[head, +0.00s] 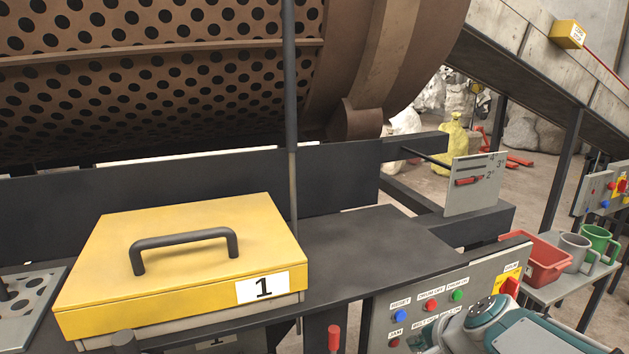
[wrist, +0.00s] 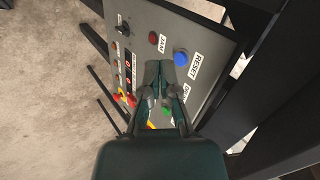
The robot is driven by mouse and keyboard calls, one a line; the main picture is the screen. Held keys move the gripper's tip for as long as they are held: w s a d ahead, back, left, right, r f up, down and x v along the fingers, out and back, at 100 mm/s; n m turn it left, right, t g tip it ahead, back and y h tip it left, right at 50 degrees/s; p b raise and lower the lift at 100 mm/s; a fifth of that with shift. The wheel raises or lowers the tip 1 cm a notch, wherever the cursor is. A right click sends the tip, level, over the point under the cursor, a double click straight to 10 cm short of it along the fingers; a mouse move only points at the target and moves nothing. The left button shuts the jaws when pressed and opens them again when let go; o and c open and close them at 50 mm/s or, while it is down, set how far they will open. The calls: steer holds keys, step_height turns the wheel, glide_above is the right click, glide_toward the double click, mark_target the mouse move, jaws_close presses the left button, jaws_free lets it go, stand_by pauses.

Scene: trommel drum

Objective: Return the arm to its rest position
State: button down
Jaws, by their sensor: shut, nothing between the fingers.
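My gripper (wrist: 165,68) is shut and empty in the wrist view, with its fingertips over a grey control panel. The same panel (head: 385,325) stands at the lower right in the head view. It carries a blue RESET button (head: 400,316), a red button (head: 430,305) and a green button (head: 457,296). In the wrist view the blue button (wrist: 181,58) lies just right of the fingertips. I cannot tell whether the fingertips touch the panel. My arm covers part of the panel at the lower right in the head view; the fingers are not visible there.
A yellow lidded box (head: 185,260) marked 1 sits on the dark shelf (head: 370,240) beneath the perforated drum (head: 150,100). A red bin (head: 535,262), a grey mug (head: 575,250) and a green mug (head: 600,240) stand on a side table at right.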

steer(key=s+a+r+n+g+h, duration=0.1)
steer(key=s+n, duration=0.4)
steer(key=s, duration=0.2)
steer(key=s+a+r+n+h, duration=0.1)
steer(key=s+n+h, duration=0.1)
steer(key=s+n, duration=0.4)
steer(key=shift+s+a+r+n+g, duration=0.3)
steer(key=shift+s+a+r+g, duration=0.1)
steer(key=shift+s, duration=0.85)
